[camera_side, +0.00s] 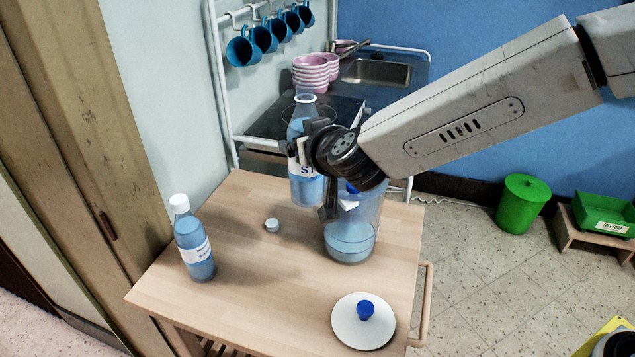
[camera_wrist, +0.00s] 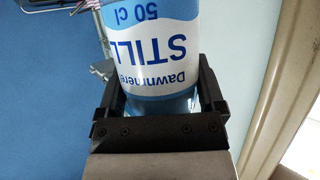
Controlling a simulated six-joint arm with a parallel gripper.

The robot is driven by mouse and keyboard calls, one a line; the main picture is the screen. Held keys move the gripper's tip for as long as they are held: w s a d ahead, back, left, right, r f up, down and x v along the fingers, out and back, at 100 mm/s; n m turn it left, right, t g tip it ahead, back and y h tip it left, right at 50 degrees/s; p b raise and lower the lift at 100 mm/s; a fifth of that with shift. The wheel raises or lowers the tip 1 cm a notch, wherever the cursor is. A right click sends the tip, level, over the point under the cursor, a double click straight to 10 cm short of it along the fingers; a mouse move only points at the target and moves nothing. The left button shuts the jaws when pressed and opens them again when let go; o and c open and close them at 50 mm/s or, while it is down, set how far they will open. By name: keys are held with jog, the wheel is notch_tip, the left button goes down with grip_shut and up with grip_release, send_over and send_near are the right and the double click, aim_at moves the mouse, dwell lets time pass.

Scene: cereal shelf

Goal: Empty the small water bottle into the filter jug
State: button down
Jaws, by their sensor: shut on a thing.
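My gripper (camera_side: 316,165) is shut on a small blue water bottle (camera_side: 304,186) and holds it upright above the wooden trolley top. The bottle's neck is open, with no cap on it. In the wrist view the held bottle (camera_wrist: 165,50) fills the middle, its label reading "Dawnmere STILL 50 cl", between the two dark fingers of my gripper (camera_wrist: 160,105). The clear filter jug (camera_side: 350,238) stands on the trolley just right of the bottle, with blue water in its lower part. My gripper hides part of the jug's upper half. A white cap (camera_side: 272,225) lies on the trolley.
A second, capped blue bottle (camera_side: 195,245) stands at the trolley's left. A round white lid with a blue knob (camera_side: 364,321) lies at the front right. Pink bowls (camera_side: 311,72) and hanging blue mugs (camera_side: 243,48) are behind. The trolley's front middle is clear.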

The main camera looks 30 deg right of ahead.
aim_at(309, 169)
jog(key=shift+w+d+r+m+h, duration=0.15)
jog(key=shift+w+r+m+h, duration=0.15)
jog(key=shift+w, duration=0.25)
jog(key=shift+w+d+r+m+h, duration=0.1)
jog(key=shift+w+r+m+h, duration=0.15)
jog(key=shift+w+h, duration=0.2)
jog(key=shift+m+y, duration=0.45)
jog(key=shift+m, duration=0.2)
notch_tip(309, 169, down, 8)
jog(key=shift+d+f, duration=0.1)
jog(key=shift+d, duration=0.05)
jog(key=shift+f, duration=0.3)
jog(key=shift+r+m+y, duration=0.35)
jog(key=shift+m+y, duration=0.25)
jog(key=shift+m, duration=0.1)
jog(key=shift+d+f+m+y, duration=0.2)
jog(key=shift+f+m+y, duration=0.2)
jog(key=shift+m, duration=0.2)
jog(key=shift+d+r+m+y, duration=0.2)
jog(key=shift+r+m+y, duration=0.3)
jog(key=shift+r+m, duration=0.1)
jog(key=shift+a+f+m+y, duration=0.2)
jog(key=shift+f+m+y, duration=0.05)
jog(key=shift+m+y, duration=0.15)
jog(key=shift+a+f+m+y, duration=0.15)
jog(key=shift+a+m+y, duration=0.3)
jog(key=shift+m, duration=0.25)
